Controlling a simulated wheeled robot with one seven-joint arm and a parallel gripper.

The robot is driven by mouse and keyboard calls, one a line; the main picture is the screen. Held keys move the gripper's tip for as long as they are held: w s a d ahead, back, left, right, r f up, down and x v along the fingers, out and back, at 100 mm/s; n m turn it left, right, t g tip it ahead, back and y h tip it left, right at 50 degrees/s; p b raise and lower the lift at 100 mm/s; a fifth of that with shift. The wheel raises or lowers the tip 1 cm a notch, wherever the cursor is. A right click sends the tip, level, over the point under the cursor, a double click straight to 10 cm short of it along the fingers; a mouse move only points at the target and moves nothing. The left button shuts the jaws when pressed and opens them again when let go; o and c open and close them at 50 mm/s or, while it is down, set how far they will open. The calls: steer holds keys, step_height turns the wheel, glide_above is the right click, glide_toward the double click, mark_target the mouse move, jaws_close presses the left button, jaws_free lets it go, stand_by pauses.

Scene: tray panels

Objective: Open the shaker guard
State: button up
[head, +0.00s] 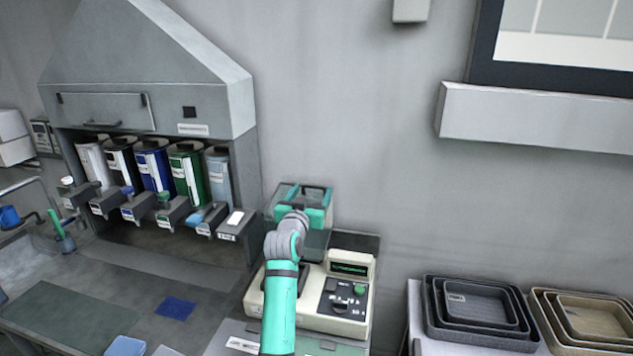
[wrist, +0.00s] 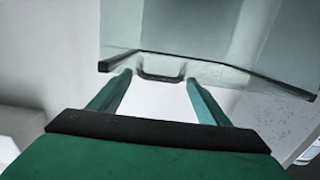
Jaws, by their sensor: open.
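The shaker (head: 312,295) is a cream machine with a small dark display and a black control panel bearing a green button. Its guard (wrist: 205,35) is a clear panel with a dark lower edge and fills the upper part of the wrist view. A small dark U-shaped handle (wrist: 160,78) hangs at the middle of that edge. My gripper (wrist: 158,84) is open, with one teal finger on each side of the handle and a gap showing on both sides. In the head view my gripper (head: 305,190) is above the back of the shaker, and my arm hides part of the machine.
A grey hooded dispenser (head: 150,60) with several coloured canisters stands left. Stacked dark trays (head: 480,338) and tan trays (head: 590,338) sit at right. A blue cloth (head: 176,308) lies on the bench. The wall is close behind the shaker.

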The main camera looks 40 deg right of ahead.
steer(key=x, duration=0.7)
steer(key=shift+w+d, duration=0.1)
steer(key=shift+d, duration=0.1)
